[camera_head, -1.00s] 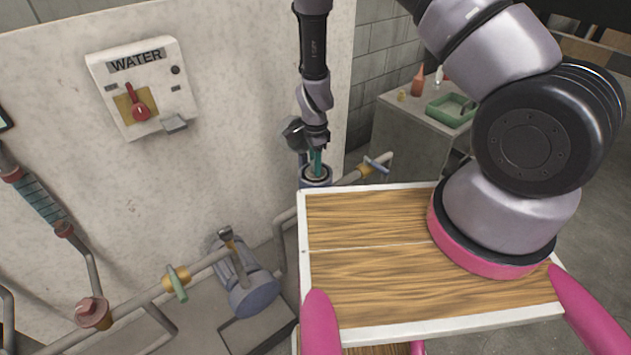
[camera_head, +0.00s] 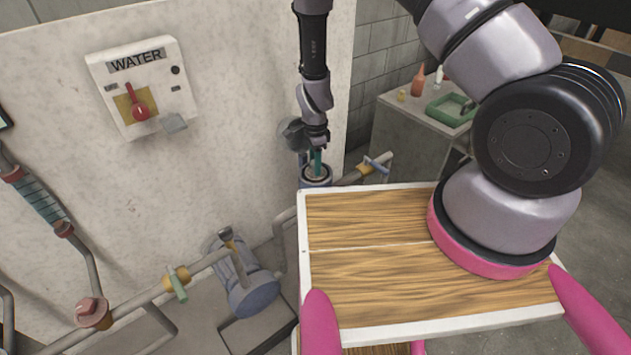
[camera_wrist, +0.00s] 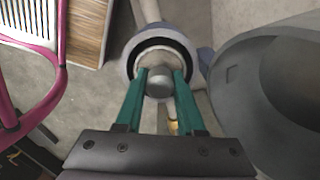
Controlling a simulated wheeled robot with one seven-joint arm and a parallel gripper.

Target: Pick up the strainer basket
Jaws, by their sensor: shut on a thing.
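The strainer basket (camera_wrist: 158,80) shows in the wrist view as a pale rounded top with a grey knob, inside the round open mouth of a housing (camera_wrist: 130,66). My gripper (camera_wrist: 159,78) has its two green fingers closed on the knob from either side. In the head view my gripper (camera_head: 317,162) points down into the top of the housing (camera_head: 316,183), beyond the wooden board. The basket's lower part is hidden inside the housing.
A wood-topped platform with a white rim (camera_head: 303,262) lies in front of the housing. Pipes with a yellow-collared valve (camera_head: 177,281) run along the wall below the WATER switch box (camera_head: 142,85). A green tray (camera_head: 450,110) rests on a cabinet at the back right.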

